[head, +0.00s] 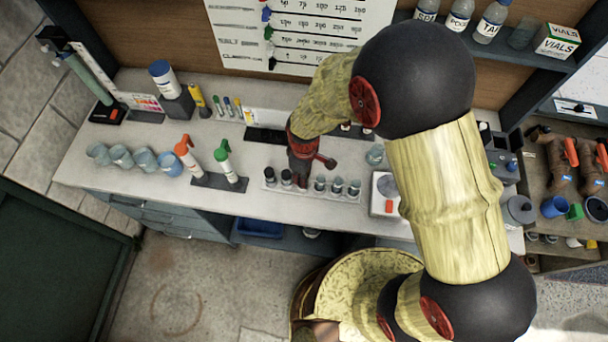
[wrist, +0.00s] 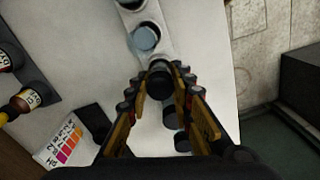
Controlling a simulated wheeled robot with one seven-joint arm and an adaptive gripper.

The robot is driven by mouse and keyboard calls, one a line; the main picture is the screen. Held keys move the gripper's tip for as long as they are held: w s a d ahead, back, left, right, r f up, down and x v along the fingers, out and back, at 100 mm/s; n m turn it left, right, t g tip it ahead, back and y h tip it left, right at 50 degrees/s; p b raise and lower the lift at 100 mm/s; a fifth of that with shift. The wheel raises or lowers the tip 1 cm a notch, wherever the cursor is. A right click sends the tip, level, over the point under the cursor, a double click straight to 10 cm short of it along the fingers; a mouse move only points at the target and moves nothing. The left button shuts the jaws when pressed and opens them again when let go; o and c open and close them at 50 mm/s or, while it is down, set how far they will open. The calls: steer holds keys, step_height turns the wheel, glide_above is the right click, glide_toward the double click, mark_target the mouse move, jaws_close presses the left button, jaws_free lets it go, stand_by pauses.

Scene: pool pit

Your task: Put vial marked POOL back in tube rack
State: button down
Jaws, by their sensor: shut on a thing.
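The pale tube rack (head: 312,194) lies on the bench in the head view, with several dark-capped vials (head: 337,187) in a row.
Two spray bottles, orange-topped (head: 187,157) and green-topped (head: 226,160), stand left of the rack. Several cups (head: 121,156) are farther left. A white device (head: 384,193) with an orange button is to the right.

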steer(key=shift+f, duration=0.2)
steer(key=c, duration=1.6)
jaws_free()
steer(key=shift+o, duration=0.6)
steer(key=shift+r, duration=0.1)
steer(key=shift+r+p, duration=2.25)
steer(key=shift+r, duration=1.25)
steer(key=shift+f, duration=0.1)
